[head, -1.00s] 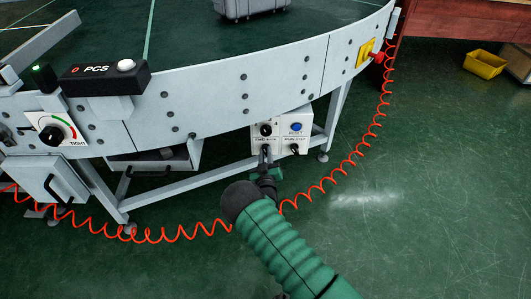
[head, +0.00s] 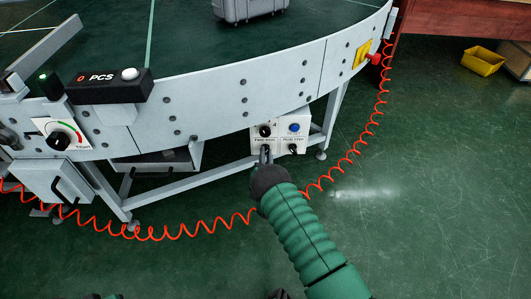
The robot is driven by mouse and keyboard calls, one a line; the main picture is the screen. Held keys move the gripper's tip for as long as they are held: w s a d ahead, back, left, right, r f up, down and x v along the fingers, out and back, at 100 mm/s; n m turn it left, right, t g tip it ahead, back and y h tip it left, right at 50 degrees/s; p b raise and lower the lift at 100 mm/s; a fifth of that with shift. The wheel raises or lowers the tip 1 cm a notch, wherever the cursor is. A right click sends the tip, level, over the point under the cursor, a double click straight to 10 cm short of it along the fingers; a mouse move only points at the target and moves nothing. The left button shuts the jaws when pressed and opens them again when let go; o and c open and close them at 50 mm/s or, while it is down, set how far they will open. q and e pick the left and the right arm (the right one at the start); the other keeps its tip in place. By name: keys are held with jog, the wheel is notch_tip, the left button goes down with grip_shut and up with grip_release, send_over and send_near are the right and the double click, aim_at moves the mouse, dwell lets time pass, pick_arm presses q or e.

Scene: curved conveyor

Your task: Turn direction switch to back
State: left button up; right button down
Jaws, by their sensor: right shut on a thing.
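A small white control box (head: 279,124) hangs under the curved conveyor's edge in the middle of the head view. It carries a black knob (head: 265,131), a blue button (head: 294,128) and a lower right switch (head: 292,148) under a run/stop label. The direction switch sits at the lower left, under the forward/back label (head: 264,141). My right gripper (head: 266,152) is at that switch and shut on it. The fingers and my dark wrist cover the switch, so I cannot tell which way it points. My left gripper is not in view.
An orange coiled cable (head: 190,232) runs below the conveyor (head: 205,98) and behind my right arm. A counter box (head: 100,85) and a dial (head: 60,137) are on the left. A yellow panel with a red button (head: 374,59) is on the right.

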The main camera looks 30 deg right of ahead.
jog(key=shift+s+f+m, duration=0.1)
jog(key=shift+f+m, duration=0.05)
jog(key=shift+m, duration=0.25)
jog(key=c, duration=1.4)
grip_release()
jog(key=shift+o, duration=0.2)
jog(key=p+v, duration=0.8)
jog(key=v, duration=0.8)
jog(key=shift+s+a, duration=0.3)
jog(key=shift+a, duration=0.05)
